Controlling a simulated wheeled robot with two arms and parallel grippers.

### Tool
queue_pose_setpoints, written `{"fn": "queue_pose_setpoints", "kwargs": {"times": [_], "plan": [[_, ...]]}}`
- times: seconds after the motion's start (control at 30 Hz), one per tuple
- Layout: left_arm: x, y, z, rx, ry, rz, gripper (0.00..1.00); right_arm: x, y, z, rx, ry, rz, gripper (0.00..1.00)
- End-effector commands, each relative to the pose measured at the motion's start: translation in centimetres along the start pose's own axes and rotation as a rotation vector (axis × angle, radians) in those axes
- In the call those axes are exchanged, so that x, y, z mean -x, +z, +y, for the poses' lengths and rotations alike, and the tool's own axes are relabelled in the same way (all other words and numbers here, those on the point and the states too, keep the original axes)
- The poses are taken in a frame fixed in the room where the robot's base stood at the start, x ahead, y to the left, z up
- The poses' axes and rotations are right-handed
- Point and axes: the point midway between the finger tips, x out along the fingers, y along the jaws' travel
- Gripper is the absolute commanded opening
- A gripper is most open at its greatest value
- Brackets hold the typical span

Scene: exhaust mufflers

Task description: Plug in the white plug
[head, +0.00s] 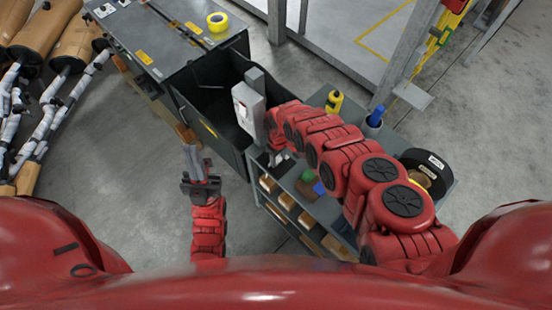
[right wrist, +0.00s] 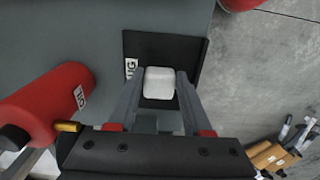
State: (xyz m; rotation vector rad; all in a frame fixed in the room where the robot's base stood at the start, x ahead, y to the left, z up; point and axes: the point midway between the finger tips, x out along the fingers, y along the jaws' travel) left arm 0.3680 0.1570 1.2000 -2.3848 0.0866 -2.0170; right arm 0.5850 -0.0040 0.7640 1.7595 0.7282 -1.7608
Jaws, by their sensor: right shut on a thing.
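The white plug (right wrist: 159,82) is between the two grey fingers of my right gripper (right wrist: 160,100) in the right wrist view. The gripper is shut on it. Behind the plug is a black plate (right wrist: 165,48) with a white label; I cannot tell whether the plug touches it. In the head view my right arm reaches to the workbench, and its gripper and the plug are hidden. A white box (head: 248,108) on a grey post stands just left of the arm's end. My left gripper (head: 198,158) points away from me over the floor, fingers apart and empty.
A red cylinder (right wrist: 48,105) with a label lies beside my right gripper.

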Motion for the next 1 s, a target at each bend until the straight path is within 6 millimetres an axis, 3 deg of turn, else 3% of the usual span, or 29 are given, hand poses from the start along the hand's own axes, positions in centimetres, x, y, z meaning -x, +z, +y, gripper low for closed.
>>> {"fn": "queue_pose_setpoints", "kwargs": {"times": [0.03,0.13,0.67,1.0], "plan": [[0.0,0.0,0.0,0.0,0.0,0.0,0.0,0.0,0.0,0.0,0.0,0.0,0.0,0.15],[0.0,0.0,0.0,0.0,0.0,0.0,0.0,0.0,0.0,0.0,0.0,0.0,0.0,0.0],[0.3,0.1,0.0,0.0,0.0,0.0,0.0,0.8,-0.2,0.0,0.001,-0.001,0.003,0.0],[1.8,0.3,0.1,0.0,0.0,0.0,0.0,3.5,-0.1,-0.2,0.002,0.003,0.001,0.0]]}}
